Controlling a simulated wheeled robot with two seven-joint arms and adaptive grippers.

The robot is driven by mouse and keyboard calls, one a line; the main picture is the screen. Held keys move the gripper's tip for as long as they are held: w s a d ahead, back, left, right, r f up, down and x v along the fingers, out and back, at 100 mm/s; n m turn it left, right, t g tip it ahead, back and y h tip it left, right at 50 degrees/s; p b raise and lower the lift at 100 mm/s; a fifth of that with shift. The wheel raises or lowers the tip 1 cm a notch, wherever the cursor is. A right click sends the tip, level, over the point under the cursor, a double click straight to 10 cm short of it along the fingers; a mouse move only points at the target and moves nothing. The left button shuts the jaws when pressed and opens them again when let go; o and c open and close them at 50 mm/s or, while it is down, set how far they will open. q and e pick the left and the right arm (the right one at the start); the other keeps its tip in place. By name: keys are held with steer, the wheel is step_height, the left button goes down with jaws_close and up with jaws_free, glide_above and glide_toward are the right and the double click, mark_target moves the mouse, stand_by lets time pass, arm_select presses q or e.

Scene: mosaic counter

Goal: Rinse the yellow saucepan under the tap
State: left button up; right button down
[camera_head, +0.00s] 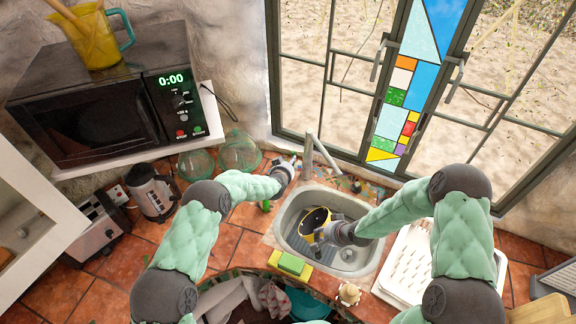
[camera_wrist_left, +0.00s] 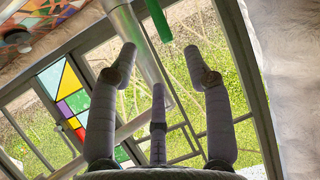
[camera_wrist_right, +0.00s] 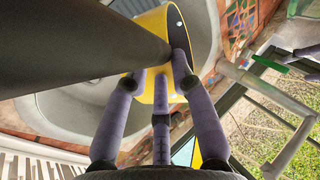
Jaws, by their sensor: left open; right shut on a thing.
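The yellow saucepan (camera_head: 305,222) is inside the sink basin (camera_head: 290,204), tilted with its dark inside partly showing. My right gripper (camera_head: 318,240) is shut on its dark handle (camera_wrist_right: 90,45); the yellow side (camera_wrist_right: 152,88) shows beyond the fingers. The tap (camera_head: 310,152) stands at the back of the sink, and no water is visible. My left gripper (camera_head: 294,164) is open and empty, just left of the tap. In the left wrist view, the grey tap pipe (camera_wrist_left: 130,40) and a green rod-like piece (camera_wrist_left: 158,20) lie beyond its spread fingers (camera_wrist_left: 163,85).
A white drying rack (camera_head: 408,262) stands right of the sink. A yellow-green sponge (camera_head: 290,264) and a small figure (camera_head: 349,293) sit on the front edge. Green glass bowls (camera_head: 240,152), a kettle (camera_head: 152,192) and a microwave (camera_head: 100,110) are at left. Windows stand behind.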

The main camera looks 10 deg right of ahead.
arm_select(q)
steer(key=shift+s+a+r, duration=0.1)
steer(key=shift+s+r, duration=0.05)
steer(key=shift+s, duration=0.15)
steer(key=c, duration=0.8)
steer(key=shift+a+m, duration=0.1)
steer(key=shift+m, duration=0.2)
jaws_close()
steer(key=s+a+f+m, duration=0.2)
steer(key=s+m, duration=0.3)
steer(key=m, duration=1.2)
steer(key=shift+a+f, duration=0.35)
steer(key=shift+a, duration=0.3)
